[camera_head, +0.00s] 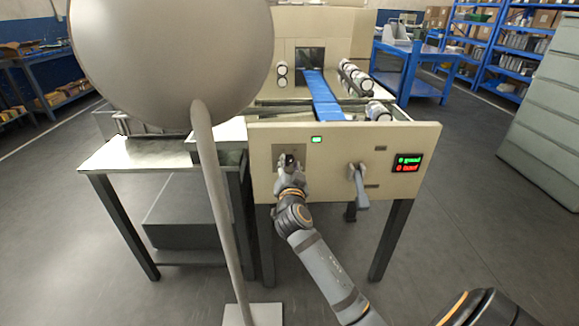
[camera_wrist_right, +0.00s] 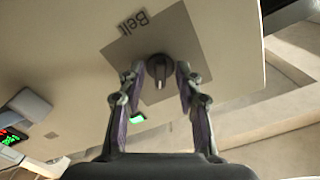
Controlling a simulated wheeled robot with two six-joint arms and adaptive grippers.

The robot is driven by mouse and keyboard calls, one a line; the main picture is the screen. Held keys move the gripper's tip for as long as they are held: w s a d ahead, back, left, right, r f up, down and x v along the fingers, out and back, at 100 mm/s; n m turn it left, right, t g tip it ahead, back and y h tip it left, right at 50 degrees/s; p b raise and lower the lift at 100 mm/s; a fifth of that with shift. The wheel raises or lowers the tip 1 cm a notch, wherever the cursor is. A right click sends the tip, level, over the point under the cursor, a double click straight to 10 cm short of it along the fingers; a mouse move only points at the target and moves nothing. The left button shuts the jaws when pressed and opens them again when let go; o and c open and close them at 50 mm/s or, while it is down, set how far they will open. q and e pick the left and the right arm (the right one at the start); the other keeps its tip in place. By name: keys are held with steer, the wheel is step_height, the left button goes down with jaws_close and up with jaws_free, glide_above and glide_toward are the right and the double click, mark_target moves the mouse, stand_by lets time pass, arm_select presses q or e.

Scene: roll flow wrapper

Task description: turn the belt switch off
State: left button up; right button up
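The belt switch is a small dark rotary knob (camera_wrist_right: 159,72) on a grey square plate marked "Belt" (camera_wrist_right: 133,22) in the right wrist view. Its pale pointer mark faces down in that picture. The plate (camera_head: 278,152) sits at the left of the beige front panel in the head view, where my gripper covers much of the knob. My right gripper (camera_wrist_right: 159,78) is open, with one finger on each side of the knob. Gaps seem to show beside the knob; I cannot tell whether either finger touches it. My left gripper is not in view.
A green indicator (camera_head: 317,139) is lit beside the plate. A grey lever handle (camera_head: 359,186) and a green-and-red display (camera_head: 407,163) are further right on the panel. A large grey ball on a pole (camera_head: 172,55) stands close in front at left. A blue belt (camera_head: 322,95) runs behind.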

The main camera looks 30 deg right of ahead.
jaws_close()
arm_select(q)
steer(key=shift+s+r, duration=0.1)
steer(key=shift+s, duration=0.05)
arm_select(e)
steer(key=shift+n, duration=0.3)
steer(key=n+p, duration=0.1)
steer(key=n, duration=0.2)
steer(key=shift+r+n+p, duration=0.1)
steer(key=shift+n+p, duration=0.3)
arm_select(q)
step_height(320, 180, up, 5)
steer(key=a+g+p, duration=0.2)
arm_select(e)
steer(key=n, duration=0.5)
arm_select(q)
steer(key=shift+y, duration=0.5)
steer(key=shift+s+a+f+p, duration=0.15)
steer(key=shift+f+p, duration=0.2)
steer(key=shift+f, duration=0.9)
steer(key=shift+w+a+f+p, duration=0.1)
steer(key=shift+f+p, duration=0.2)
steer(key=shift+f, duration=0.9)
arm_select(e)
steer(key=shift+n, duration=1.3)
